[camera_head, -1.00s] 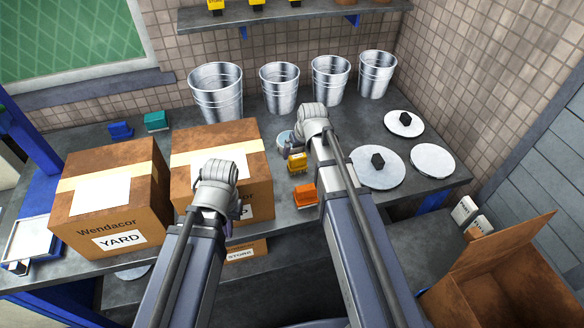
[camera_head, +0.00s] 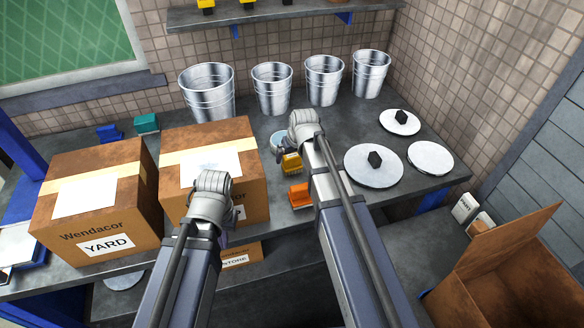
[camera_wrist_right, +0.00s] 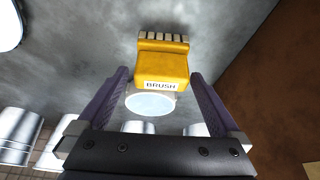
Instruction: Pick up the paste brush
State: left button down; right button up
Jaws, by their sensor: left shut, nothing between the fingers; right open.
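The paste brush (camera_head: 291,163) is a yellow block on the grey worktop, right of the cardboard boxes. In the right wrist view the yellow brush (camera_wrist_right: 162,68), labelled BRUSH, has pale bristles at its far end. My right gripper (camera_wrist_right: 159,76) is open, with a finger on either side of the brush's label end; I cannot tell whether they touch it. In the head view my right wrist hides most of that gripper. My left gripper (camera_head: 226,222) is shut and empty in front of the middle box; its fingertips are mostly hidden.
A pale round dish (camera_head: 279,141) is beside the brush. An orange block (camera_head: 300,196) lies nearer the front edge. Cardboard boxes (camera_head: 95,205) stand left, metal pails (camera_head: 272,90) behind, and round lids (camera_head: 373,168) right. An open carton (camera_head: 505,265) stands lower right.

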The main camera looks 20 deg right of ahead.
aim_at(291, 160)
jog(key=b+x, duration=0.2)
jog(key=x, duration=0.1)
jog(key=shift+f, duration=0.3)
jog(key=shift+r, duration=0.1)
jog(key=c, duration=1.2)
jog(key=shift+r, duration=0.1)
jog(key=shift+c, duration=0.2)
notch_tip(291, 160, up, 10)
jog(key=p, duration=1)
